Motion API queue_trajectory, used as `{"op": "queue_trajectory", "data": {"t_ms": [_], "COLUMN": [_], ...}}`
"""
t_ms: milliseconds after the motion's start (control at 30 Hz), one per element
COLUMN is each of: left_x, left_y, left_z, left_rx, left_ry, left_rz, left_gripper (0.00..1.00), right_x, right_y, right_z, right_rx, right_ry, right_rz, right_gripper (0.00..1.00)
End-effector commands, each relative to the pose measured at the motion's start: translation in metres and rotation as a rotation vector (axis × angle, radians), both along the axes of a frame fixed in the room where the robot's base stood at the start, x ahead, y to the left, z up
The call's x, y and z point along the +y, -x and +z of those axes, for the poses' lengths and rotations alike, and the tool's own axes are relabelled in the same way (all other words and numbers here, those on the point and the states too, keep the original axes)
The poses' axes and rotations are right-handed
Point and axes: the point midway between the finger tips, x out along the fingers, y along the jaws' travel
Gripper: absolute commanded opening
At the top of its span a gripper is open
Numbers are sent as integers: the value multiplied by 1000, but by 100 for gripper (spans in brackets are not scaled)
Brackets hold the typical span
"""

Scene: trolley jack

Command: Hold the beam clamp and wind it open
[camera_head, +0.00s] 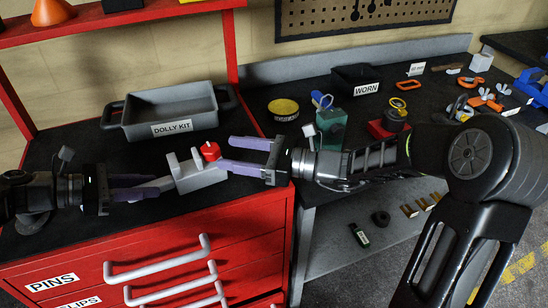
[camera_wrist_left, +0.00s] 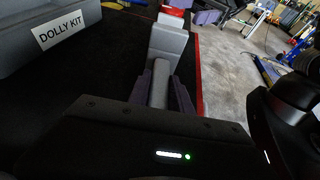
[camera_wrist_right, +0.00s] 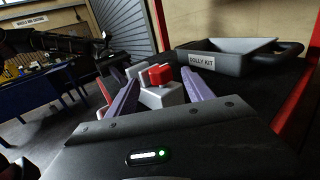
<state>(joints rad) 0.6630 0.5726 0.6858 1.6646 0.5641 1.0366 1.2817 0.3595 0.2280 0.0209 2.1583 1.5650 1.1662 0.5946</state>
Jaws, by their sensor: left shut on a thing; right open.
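The beam clamp (camera_head: 202,176) is a light grey block with upright jaws, a grey bar on its left and a red knob (camera_head: 210,151) on its right. It is over the red cabinet's black top; I cannot tell whether it touches it. My left gripper (camera_head: 150,186) is shut on the grey bar, which also shows between its fingers in the left wrist view (camera_wrist_left: 160,82). My right gripper (camera_head: 227,153) is open, its purple fingers pointing at the knob. In the right wrist view the red knob (camera_wrist_right: 160,74) appears between the fingertips, with no visible grip on it.
A grey DOLLY KIT tray (camera_head: 172,112) stands behind the clamp on the cabinet top. A dark bench to the right holds a yellow tin (camera_head: 283,108), a green block (camera_head: 331,128) and a black WORN bin (camera_head: 357,78). A red shelf frame (camera_head: 231,45) rises behind.

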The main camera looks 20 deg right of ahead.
Motion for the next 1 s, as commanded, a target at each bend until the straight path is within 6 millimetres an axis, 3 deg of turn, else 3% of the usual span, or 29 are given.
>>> {"op": "queue_trajectory", "data": {"t_ms": [200, 400, 967, 1000], "left_x": [-1, -1, 0, 0], "left_y": [0, 0, 0, 0], "left_z": [1, 1, 0, 0], "left_rx": [0, 0, 0, 0], "left_ry": [1, 1, 1, 1], "left_rz": [-1, -1, -1, -1], "left_gripper": [0, 0, 0, 29], "right_x": [-39, -62, -70, -70], "right_y": [25, 41, 47, 47], "right_z": [0, 0, 0, 0], "right_rx": [0, 0, 1, 1], "right_ry": [0, -1, -2, -2], "right_rz": [-2, 1, 4, 4], "right_gripper": [60, 60, 60, 60]}}
